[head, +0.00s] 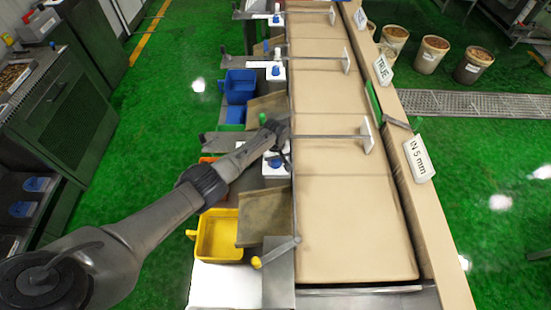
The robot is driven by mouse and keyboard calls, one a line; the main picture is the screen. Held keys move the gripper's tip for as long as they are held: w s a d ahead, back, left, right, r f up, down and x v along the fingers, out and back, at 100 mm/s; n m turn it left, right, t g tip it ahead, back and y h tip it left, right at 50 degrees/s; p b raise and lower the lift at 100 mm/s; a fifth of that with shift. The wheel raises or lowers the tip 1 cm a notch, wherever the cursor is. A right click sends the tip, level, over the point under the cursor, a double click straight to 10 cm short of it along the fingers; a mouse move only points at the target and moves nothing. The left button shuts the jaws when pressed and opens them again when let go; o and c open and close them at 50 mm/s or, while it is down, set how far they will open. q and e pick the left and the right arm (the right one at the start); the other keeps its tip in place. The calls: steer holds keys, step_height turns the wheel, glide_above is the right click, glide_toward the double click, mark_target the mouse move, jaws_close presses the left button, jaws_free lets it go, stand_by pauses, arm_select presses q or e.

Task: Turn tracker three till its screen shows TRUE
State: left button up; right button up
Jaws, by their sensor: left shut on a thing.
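My left gripper (277,135) is at the left edge of the beige belt, beside a rod that crosses the belt to a small upright white plate (367,135). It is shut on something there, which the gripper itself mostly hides. A white block with a blue knob (275,162) sits just below it, and a small green knob (262,118) just above. A white screen sign (418,158) on the right rail reads "IN 5 mm". A farther sign (383,70) seems to read "TRUE". No tracker number is legible. My right gripper is out of view.
A yellow bin (218,235) and a yellow-knobbed crank (257,262) are nearer me. Blue bins (239,87) stand farther along the left side. Dark cabinets (65,105) stand at left, with green floor between. Brown-filled buckets (431,54) stand beyond the right rail.

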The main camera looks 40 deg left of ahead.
arm_select(q)
steer(key=o, duration=0.9)
step_height(320, 180, up, 14)
steer(key=shift+f+p, duration=0.1)
steer(key=shift+p, duration=0.3)
stand_by(0.4)
